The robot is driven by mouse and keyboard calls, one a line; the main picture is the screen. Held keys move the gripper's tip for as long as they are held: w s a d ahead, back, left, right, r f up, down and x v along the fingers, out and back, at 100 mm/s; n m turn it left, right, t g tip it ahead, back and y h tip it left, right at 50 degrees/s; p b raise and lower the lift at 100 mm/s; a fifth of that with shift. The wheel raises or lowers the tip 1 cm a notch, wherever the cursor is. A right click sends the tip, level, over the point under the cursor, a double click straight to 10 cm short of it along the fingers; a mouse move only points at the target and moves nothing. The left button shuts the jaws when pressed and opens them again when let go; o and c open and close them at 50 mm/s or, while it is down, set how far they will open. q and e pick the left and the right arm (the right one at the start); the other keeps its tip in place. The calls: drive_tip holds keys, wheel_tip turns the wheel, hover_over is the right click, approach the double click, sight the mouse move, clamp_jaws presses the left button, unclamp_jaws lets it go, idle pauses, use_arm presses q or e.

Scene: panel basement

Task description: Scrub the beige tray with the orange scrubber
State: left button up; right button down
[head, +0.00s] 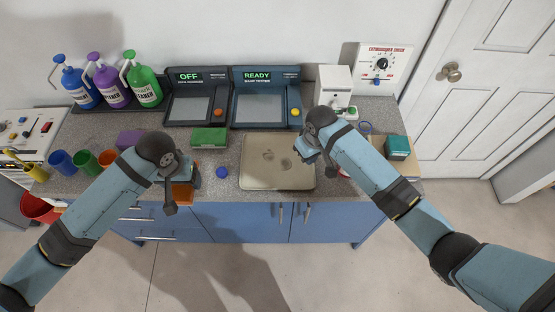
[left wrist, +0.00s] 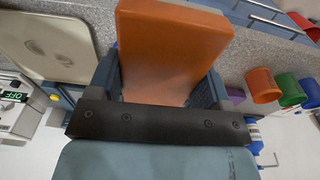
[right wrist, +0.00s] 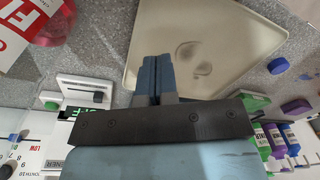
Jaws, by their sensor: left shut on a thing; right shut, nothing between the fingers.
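The beige tray (head: 256,176) lies on the grey counter in the middle, with a few darker round stains on it. It also shows in the right wrist view (right wrist: 150,35) and at the upper left of the left wrist view (left wrist: 75,68). The orange scrubber (left wrist: 170,50) is a block held between the fingers of my left gripper (head: 186,180), left of the tray near the counter's front edge. In the head view the scrubber (head: 182,193) is partly hidden by the gripper. My right gripper (right wrist: 158,78) is shut and empty over the tray's right side.
A green block (head: 209,138) and a purple block (head: 129,139) lie behind and left. A blue round thing (head: 222,172) sits between scrubber and tray. Blue, green and orange cups (head: 87,160) stand at left. Two testers (head: 259,97) stand behind; a teal box (head: 398,147) is at right.

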drive_tip(key=shift+h, duration=0.5)
drive_tip(key=w, duration=0.2)
drive_tip(key=w+d, duration=0.1)
drive_tip(key=w, duration=0.1)
drive_tip(key=shift+w+d+r, duration=0.1)
drive_tip(key=shift+w+d, duration=0.05)
drive_tip(key=shift+w, duration=0.15)
use_arm(q)
wheel_tip(320, 180, down, 3)
drive_tip(key=b, duration=0.3)
use_arm(e)
wheel_tip(320, 180, down, 4)
use_arm(q)
drive_tip(key=shift+f+b, duration=0.55)
use_arm(e)
drive_tip(key=shift+f, duration=0.5)
use_arm(q)
drive_tip(key=shift+r, duration=0.1)
use_arm(e)
drive_tip(key=shift+r, duration=0.1)
use_arm(q)
drive_tip(key=shift+f+b, duration=0.35)
drive_tip(key=shift+f, duration=0.1)
use_arm(e)
drive_tip(key=shift+f, duration=0.95)
use_arm(q)
drive_tip(key=shift+r, duration=0.15)
use_arm(e)
drive_tip(key=shift+r, duration=0.1)
